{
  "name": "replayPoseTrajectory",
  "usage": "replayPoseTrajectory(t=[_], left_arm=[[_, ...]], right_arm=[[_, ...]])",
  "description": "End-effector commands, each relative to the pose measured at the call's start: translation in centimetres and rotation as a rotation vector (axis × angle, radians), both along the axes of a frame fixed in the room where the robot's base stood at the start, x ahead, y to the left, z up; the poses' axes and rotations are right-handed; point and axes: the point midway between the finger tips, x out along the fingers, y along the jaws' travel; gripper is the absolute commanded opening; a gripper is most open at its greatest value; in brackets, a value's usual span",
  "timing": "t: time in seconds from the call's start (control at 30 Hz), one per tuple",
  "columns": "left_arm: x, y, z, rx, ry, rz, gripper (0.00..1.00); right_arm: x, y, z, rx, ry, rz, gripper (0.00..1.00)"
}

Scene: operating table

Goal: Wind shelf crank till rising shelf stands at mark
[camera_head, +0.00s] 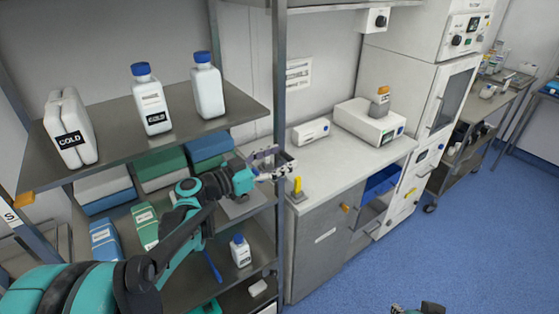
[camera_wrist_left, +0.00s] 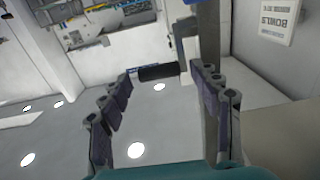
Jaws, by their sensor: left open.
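My left gripper (camera_head: 278,164) is open beside the front right post of the shelf rack. In the left wrist view its fingers (camera_wrist_left: 162,75) stand apart, with a short black cylinder, likely the crank handle (camera_wrist_left: 158,72), near and between the tips. I cannot tell whether they touch it. The crank is not clear in the head view. My right gripper (camera_head: 418,309) barely shows at the bottom edge.
Blue and green boxes (camera_head: 160,170) and a small white bottle (camera_head: 240,251) stand on lower shelves. The counter (camera_head: 345,160) right of the rack holds a yellow-handled item (camera_head: 297,187) close to my left gripper. The blue floor (camera_head: 470,240) is open at the right.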

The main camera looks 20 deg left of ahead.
Motion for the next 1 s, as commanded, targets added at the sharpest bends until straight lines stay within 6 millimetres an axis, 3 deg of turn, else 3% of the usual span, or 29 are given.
replayPoseTrajectory(t=[0.2, 0.37, 0.57, 1.0], left_arm=[[0.0, 0.0, 0.0, 0.0, 0.0, 0.0, 0.6], [0.0, -0.1, 0.0, 0.0, 0.0, -0.001, 0.2], [0.0, -0.2, 0.2, 0.006, 0.009, -0.004, 0.2], [1.1, -1.4, 1.7, 0.187, 0.239, -0.012, 0.2]], right_arm=[[0.0, 0.0, 0.0, 0.0, 0.0, 0.0, 0.35], [0.0, 0.0, 0.0, 0.0, 0.0, 0.0, 0.35], [0.0, 0.0, 0.4, 0.0, 0.0, 0.0, 0.35], [0.0, 0.0, 7.3, 0.0, 0.0, 0.0, 0.35]])
